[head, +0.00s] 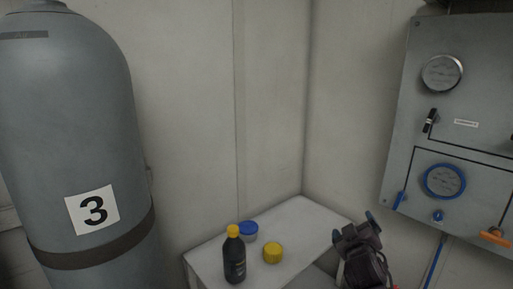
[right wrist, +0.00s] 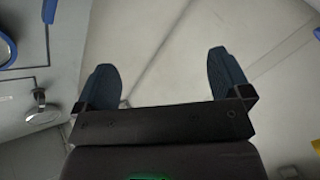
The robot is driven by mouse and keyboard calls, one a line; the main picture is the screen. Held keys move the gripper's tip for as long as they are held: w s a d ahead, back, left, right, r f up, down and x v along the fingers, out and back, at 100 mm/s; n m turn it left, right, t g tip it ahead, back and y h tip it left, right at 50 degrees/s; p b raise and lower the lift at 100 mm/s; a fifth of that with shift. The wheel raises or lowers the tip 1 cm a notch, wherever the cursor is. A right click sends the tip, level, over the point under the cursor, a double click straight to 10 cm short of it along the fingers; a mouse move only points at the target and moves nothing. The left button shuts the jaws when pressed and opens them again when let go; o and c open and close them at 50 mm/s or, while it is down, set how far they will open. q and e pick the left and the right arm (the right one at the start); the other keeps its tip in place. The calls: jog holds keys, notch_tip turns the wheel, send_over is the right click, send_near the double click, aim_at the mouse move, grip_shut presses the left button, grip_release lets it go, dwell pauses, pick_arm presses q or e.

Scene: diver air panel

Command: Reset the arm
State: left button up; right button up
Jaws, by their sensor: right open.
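My right gripper (head: 354,230) is at the lower right of the head view, in front of the right end of a small white table and below the air panel. In the right wrist view its two blue fingers (right wrist: 163,80) stand wide apart with nothing between them. The pale wall shows beyond them. My left gripper is not in the head view.
A grey air panel (head: 455,115) with gauges and handles hangs at the right. The white table (head: 308,215) holds a black bottle (head: 235,260) with a yellow cap, a blue-lidded jar (head: 249,231) and a yellow lid (head: 272,253). A large grey cylinder (head: 75,130) marked 3 stands left.

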jog(key=s+a+f+m+g+y, duration=0.1)
jog(key=s+f+y, duration=0.3)
jog(key=s+f, duration=0.8)
jog(key=s+m, duration=0.1)
jog(key=s, duration=0.1)
jog(key=shift+s+f+m, duration=0.2)
jog(key=shift+s+m, duration=0.2)
jog(key=s+f+g, duration=0.1)
jog(key=s+f, duration=0.3)
jog(key=s, duration=0.2)
jog(key=s+d+f+m+g, duration=0.1)
jog(key=s+f, duration=0.3)
jog(key=s, duration=0.2)
jog(key=s+d+f+g, duration=0.1)
jog(key=s+f+g, duration=0.1)
jog(key=s+f, duration=0.2)
jog(key=shift+s+d+m, duration=0.15)
jog(key=shift+s+m, duration=0.05)
jog(key=shift+s, duration=0.55)
jog(key=shift+s+d+m, duration=0.1)
jog(key=shift+s+m, duration=0.1)
jog(key=shift+s, duration=0.55)
jog(key=shift+c, duration=0.2)
